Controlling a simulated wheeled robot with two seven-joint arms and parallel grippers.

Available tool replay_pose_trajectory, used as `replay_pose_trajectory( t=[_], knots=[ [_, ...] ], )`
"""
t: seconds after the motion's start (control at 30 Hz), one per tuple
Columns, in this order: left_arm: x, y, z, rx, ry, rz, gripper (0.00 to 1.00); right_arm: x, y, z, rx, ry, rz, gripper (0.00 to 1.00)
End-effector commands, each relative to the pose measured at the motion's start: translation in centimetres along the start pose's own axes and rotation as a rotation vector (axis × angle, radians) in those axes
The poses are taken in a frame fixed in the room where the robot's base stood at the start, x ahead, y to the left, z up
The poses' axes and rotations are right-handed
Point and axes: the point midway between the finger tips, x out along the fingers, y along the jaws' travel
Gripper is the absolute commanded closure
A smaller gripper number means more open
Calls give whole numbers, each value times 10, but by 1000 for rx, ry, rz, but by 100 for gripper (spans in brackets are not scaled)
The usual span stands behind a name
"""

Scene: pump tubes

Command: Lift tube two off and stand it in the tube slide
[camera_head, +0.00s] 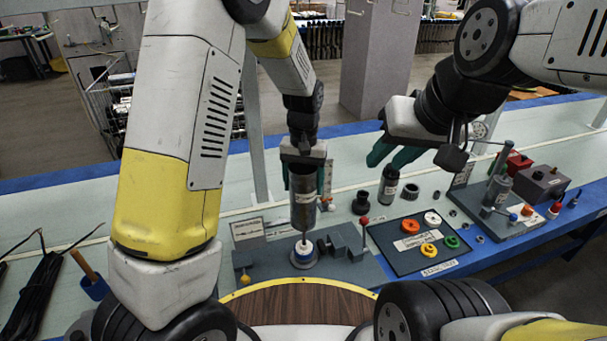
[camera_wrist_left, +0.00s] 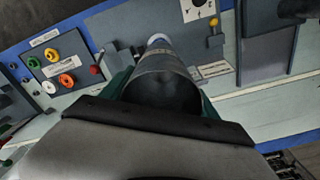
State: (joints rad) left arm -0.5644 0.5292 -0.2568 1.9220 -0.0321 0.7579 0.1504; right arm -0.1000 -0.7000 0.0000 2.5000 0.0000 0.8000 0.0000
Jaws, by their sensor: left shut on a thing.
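My left gripper (camera_head: 304,165) is shut on a dark grey tube (camera_head: 303,205) with a pale label and holds it upright above the left grey fixture plate (camera_head: 262,268). The tube's open upper end (camera_wrist_left: 168,92) faces the left wrist camera. Just below the tube stands a white-topped piston on a round base (camera_head: 303,252); I cannot tell whether its top reaches into the tube. Grey stepped blocks (camera_head: 345,242) stand right of the piston; I cannot tell whether they are the tube slide.
The dark upright cylinder (camera_head: 389,188) stands near black rings. A dark tray (camera_head: 405,258) holds orange, yellow, green and white rings. Another fixture (camera_head: 500,205) with a tube and post stands at right. A red-knobbed lever (camera_head: 364,222) rises beside the grey blocks.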

Motion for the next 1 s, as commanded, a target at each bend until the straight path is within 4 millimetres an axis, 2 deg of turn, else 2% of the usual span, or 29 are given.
replay_pose_trajectory(
  t=[0.63, 1.0],
  knots=[
    [-33, 0, 0, 0, 2, 1, 89, 0, 0, 0, 0, 0, 0, 67],
    [-38, 0, 0, 0, 1, 0, 89, 0, 0, 0, 0, 0, 0, 67]
  ],
)
